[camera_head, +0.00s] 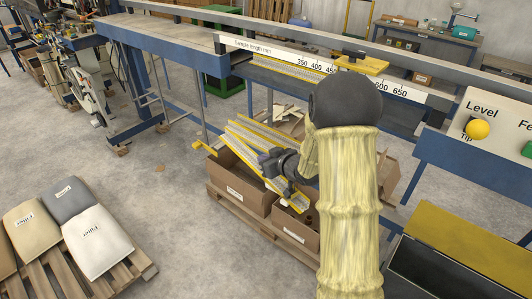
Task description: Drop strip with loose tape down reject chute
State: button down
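A sloping metal chute with yellow edges (245,151) runs down from the back left over the cardboard boxes; I take it for the reject chute. My gripper (282,166) is dark grey and sits over the chute's lower part, at the end of my arm in a pale yellow sleeve. Its fingers are small and partly hidden, so I cannot tell if they are open or shut. I cannot make out a separate strip or loose tape in the fingers.
Cardboard boxes (240,190) and (296,232) stand on a pallet below the chute. A panel with a yellow knob (477,130) is at the right. Filler sacks (95,240) lie on a pallet at the lower left.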

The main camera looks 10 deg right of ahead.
jog(key=s+f+m+h+p, duration=0.1)
jog(key=s+f, duration=0.4)
jog(key=f, duration=0.4)
jog(key=s+a+f+m+h+p, duration=0.1)
jog(key=s+f, duration=0.4)
jog(key=f, duration=0.5)
jog(key=s+a+f+m+t+h+p, duration=0.1)
jog(key=s+f+m+h, duration=0.1)
jog(key=s+f, duration=0.3)
notch_tip(320, 180, down, 4)
jog(key=shift+f+m+h, duration=0.15)
jog(key=shift+m+h, duration=0.15)
jog(key=shift+h, duration=0.2)
